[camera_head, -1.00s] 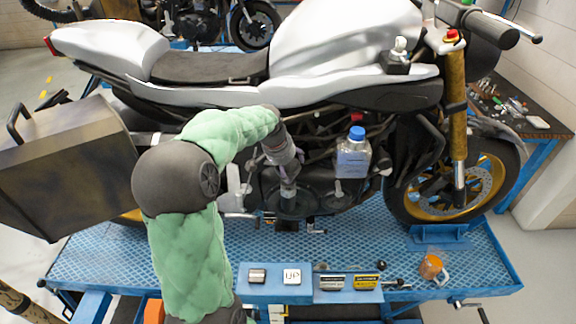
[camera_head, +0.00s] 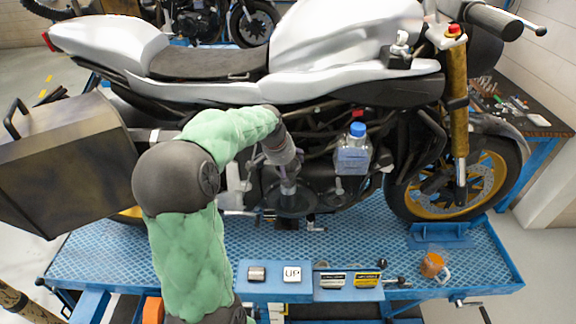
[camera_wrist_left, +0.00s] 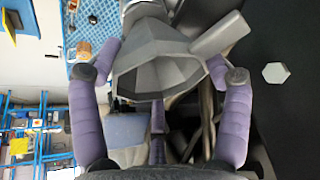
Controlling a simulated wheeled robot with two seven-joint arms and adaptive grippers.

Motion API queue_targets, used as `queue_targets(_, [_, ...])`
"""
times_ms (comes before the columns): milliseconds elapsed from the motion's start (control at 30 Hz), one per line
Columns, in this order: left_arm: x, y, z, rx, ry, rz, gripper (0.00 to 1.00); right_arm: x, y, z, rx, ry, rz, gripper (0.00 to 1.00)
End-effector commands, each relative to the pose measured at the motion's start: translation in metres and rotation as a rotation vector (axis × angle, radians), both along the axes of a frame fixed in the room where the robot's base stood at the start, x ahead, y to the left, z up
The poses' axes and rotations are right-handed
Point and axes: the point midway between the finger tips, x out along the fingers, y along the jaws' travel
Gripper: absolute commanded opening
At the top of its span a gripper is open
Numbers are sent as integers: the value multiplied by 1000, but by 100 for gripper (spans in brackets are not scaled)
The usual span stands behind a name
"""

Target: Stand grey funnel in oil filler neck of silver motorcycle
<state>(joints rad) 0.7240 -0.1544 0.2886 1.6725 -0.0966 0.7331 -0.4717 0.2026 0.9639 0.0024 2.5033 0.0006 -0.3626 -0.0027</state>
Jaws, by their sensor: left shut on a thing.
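The silver motorcycle (camera_head: 330,40) stands side-on across the head view, with its engine behind my arm. My left gripper (camera_head: 288,186) points down in front of the engine. I cannot make out the funnel in the head view. I cannot make out the oil filler neck in either view. My right gripper is not in view.
A clear bottle with a blue cap (camera_head: 352,158) is right of the gripper by the engine. A dark case (camera_head: 65,165) juts out at left.

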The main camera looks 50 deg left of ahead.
Motion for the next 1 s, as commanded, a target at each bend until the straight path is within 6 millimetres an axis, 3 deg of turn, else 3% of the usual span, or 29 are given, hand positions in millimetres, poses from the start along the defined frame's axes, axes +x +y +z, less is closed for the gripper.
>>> queue_targets(833, [0, 0, -4, 0, 0, 0, 45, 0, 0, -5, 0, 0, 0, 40])
queue_targets(867, [0, 0, -4, 0, 0, 0, 80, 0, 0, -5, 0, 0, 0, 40])
queue_targets(900, [0, 0, -4, 0, 0, 0, 92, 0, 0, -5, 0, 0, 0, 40])
queue_targets(933, [0, 0, -4, 0, 0, 0, 100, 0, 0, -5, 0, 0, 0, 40])
queue_targets(1000, [0, 0, -4, 0, 0, 0, 100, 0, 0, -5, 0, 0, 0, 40])
